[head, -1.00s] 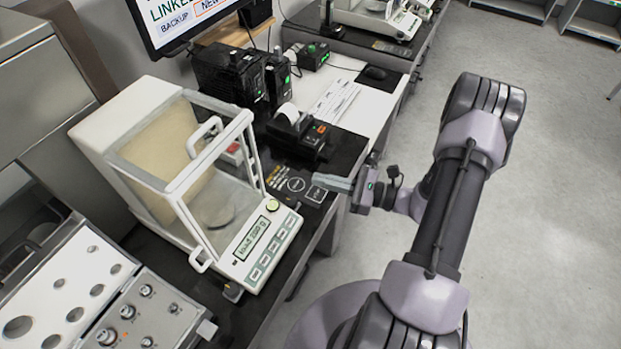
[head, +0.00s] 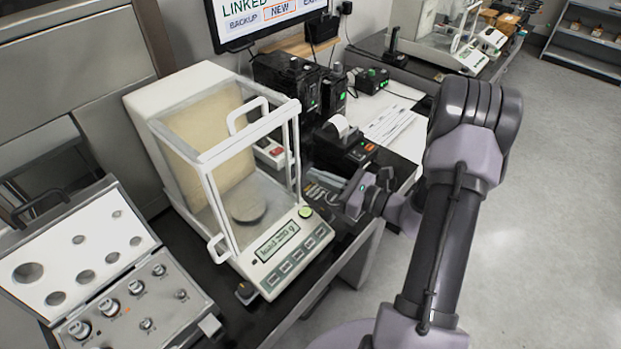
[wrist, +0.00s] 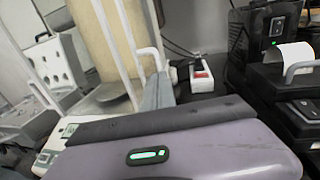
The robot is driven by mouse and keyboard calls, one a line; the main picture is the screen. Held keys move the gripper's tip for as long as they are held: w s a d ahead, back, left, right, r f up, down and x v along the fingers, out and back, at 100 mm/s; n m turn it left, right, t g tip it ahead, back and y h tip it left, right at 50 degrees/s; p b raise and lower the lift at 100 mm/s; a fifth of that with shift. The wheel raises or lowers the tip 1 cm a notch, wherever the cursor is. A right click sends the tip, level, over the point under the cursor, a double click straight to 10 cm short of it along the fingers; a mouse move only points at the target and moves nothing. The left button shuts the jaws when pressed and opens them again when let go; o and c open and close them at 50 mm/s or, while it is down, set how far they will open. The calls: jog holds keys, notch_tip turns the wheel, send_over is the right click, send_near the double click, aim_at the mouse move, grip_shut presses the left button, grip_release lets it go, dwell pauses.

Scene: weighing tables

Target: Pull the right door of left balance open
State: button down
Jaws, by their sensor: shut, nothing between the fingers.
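The left balance (head: 283,258) has a white-framed glass weighing chamber with a round pan (head: 248,204) inside. Its right door (head: 279,150) is seen at a steep angle in the head view; I cannot tell whether it stands ajar. A white handle (wrist: 150,52) shows in the wrist view on the chamber's right side. My gripper (head: 344,188) is beside the balance's right side. In the wrist view its grey fingers (wrist: 158,92) are shut and empty, close to the handle. I cannot tell whether they touch it.
A printer (head: 345,147) with a paper roll stands right behind my gripper. A red-switched white box (wrist: 201,76) is near the chamber. A case of weights (head: 107,287) lies open at left. The floor (head: 560,210) at right is clear.

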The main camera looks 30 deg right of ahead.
jog(key=shift+x, duration=1.05)
jog(key=shift+w, duration=0.1)
jog(key=w+d+x, duration=0.1)
jog(key=x, duration=1)
jog(key=shift+d+p, duration=0.35)
jog(key=shift+d, duration=0.1)
